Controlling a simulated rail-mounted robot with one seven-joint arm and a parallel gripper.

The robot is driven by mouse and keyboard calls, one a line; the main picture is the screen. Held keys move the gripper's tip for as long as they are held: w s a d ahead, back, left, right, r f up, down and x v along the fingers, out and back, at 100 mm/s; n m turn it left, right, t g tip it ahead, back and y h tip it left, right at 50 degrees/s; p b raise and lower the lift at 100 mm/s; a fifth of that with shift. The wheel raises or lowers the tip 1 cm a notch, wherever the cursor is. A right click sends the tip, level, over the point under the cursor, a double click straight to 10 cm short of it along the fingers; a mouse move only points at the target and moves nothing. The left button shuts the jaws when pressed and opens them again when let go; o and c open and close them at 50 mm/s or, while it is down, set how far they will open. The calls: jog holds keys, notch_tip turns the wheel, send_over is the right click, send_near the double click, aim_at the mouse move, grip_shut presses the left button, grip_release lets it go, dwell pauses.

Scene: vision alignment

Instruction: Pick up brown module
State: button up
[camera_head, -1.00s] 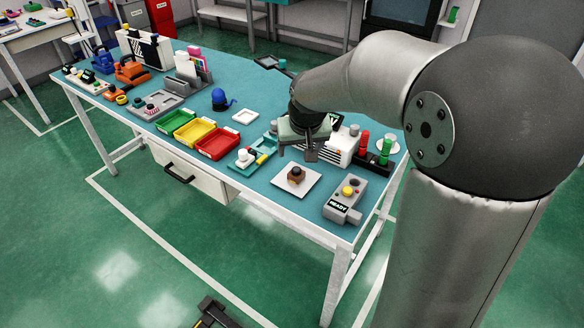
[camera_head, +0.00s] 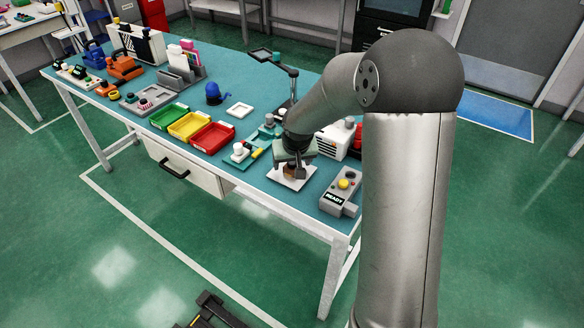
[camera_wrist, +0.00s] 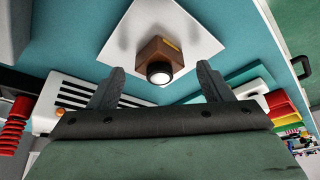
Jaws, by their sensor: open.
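The brown module (camera_wrist: 157,55) is a small brown block with a dark round part with a pale face, and a yellow mark on one side. It sits on a white square plate (camera_wrist: 192,32) in the wrist view. My gripper (camera_wrist: 160,88) is open, its two grey fingers apart, with the module just beyond and between the fingertips. In the head view, my gripper (camera_head: 293,172) is down over the white plate (camera_head: 291,184) and hides most of the module. I cannot tell whether the fingers touch it.
A grey box with a yellow button and a "READY" label (camera_head: 340,192) stands close on the right. A white slotted unit (camera_head: 334,140) is behind my gripper. Green, yellow and red trays (camera_head: 212,137) lie to the left. The table's front edge is near.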

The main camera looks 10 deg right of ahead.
jog(key=c, duration=1)
jog(key=shift+o, duration=0.2)
